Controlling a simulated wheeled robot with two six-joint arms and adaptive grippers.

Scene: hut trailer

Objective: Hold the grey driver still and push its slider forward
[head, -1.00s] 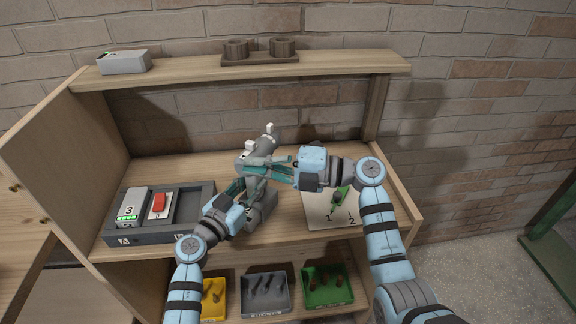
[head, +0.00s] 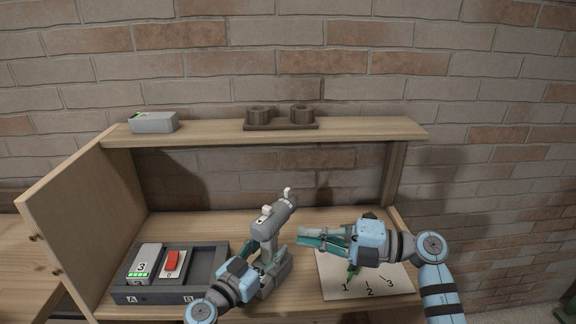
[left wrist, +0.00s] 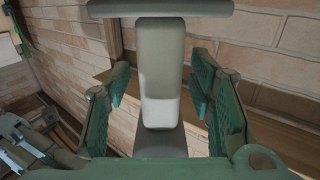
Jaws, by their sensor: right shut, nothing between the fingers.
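The grey driver (head: 272,222) stands upright in a grey holder on the wooden worktop, its body tilted up to the right. Two small pale parts show on its top, one at the upper end (head: 287,191) and one nearer (head: 266,211); I cannot tell which is the slider. My left gripper (head: 255,262) is low at the driver's handle. In the left wrist view the grey handle (left wrist: 160,75) is between the green fingers (left wrist: 160,85), with gaps on both sides. My right gripper (head: 302,238) is shut and empty, just right of the driver and apart from it.
A numbered card (head: 335,287) lies under my right arm. The upper shelf (head: 215,131) carries a grey box (head: 155,123) and a brown rack (head: 281,125).

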